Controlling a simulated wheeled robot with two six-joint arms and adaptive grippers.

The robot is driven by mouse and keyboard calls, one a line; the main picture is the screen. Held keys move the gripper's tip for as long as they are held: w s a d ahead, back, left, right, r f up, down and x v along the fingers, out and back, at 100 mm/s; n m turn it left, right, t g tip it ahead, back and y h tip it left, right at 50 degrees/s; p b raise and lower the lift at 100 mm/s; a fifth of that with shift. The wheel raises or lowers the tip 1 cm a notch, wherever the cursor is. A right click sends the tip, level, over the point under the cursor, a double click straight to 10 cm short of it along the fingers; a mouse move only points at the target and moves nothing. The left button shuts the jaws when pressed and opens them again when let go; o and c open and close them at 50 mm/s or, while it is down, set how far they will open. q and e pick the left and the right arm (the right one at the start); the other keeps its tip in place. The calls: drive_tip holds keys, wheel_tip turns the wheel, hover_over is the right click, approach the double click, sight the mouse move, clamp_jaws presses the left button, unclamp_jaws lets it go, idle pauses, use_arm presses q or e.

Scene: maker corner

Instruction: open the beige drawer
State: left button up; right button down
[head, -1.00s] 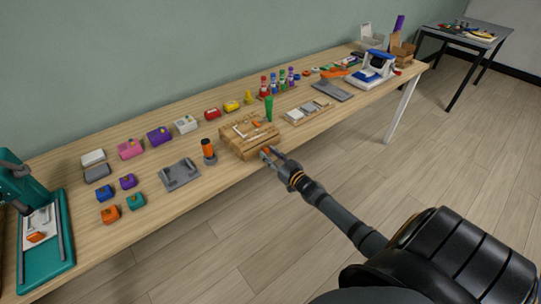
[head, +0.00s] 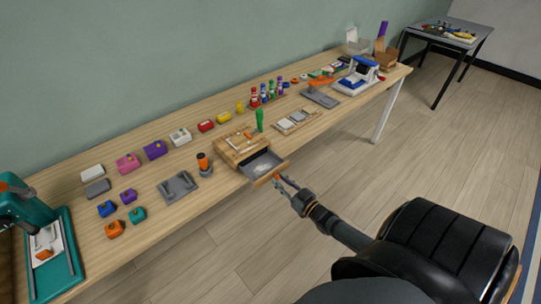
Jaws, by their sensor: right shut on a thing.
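The beige drawer (head: 264,167) is pulled out from the front of a small wooden box (head: 234,148) on the long table. Its grey inside shows, with something pale lying in it. My right gripper (head: 281,182) is at the drawer's front, shut on its orange handle (head: 277,177). The fingers hide part of the handle. My left gripper is not in view.
The long wooden table (head: 150,216) holds several small coloured blocks, a grey stand (head: 177,187) and an orange-topped post (head: 203,163) left of the box. A pale tray (head: 297,121) lies to its right. The floor in front is clear.

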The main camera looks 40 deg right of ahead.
drive_tip(key=shift+s, duration=0.6)
drive_tip(key=c, duration=1.1)
unclamp_jaws()
drive_tip(key=shift+c, duration=0.2)
drive_tip(key=s+d, duration=0.1)
drive_tip(key=s, duration=1.1)
